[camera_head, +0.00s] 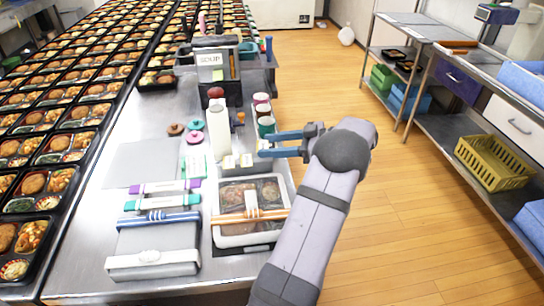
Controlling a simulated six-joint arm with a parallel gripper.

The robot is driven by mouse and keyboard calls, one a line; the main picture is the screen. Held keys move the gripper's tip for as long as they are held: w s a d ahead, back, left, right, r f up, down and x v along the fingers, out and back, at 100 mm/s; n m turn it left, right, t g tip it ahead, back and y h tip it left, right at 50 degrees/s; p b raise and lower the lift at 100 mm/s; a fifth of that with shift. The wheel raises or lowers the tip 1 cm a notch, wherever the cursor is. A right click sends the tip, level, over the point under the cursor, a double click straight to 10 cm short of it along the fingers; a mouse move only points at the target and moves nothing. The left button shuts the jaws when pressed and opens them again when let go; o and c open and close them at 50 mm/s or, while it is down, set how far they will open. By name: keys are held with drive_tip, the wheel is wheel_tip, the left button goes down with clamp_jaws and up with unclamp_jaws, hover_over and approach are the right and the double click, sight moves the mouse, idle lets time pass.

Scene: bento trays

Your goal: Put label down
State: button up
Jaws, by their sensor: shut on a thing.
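My gripper (264,145), with blue fingers, is over the right edge of the steel table, just right of the small cream stacks (238,161). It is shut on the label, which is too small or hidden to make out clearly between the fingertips. A bento box with a clear lid (250,190) sits on the table in front of the cream stacks.
A label printer (214,65) stands behind. Filled trays line the left.

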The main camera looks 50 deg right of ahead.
sight(262, 159)
drive_tip(key=shift+f, duration=2.3)
drive_tip(key=shift+f, duration=0.15)
drive_tip(key=o, duration=1.2)
drive_tip(key=shift+c, duration=0.2)
drive_tip(key=shift+p, duration=0.55)
drive_tip(key=shift+s+d, duration=0.1)
drive_tip(key=shift+s, duration=0.1)
drive_tip(key=b+v, duration=0.3)
drive_tip(key=v, duration=0.3)
drive_tip(key=shift+s, duration=0.45)
drive_tip(key=shift+c, duration=1.3)
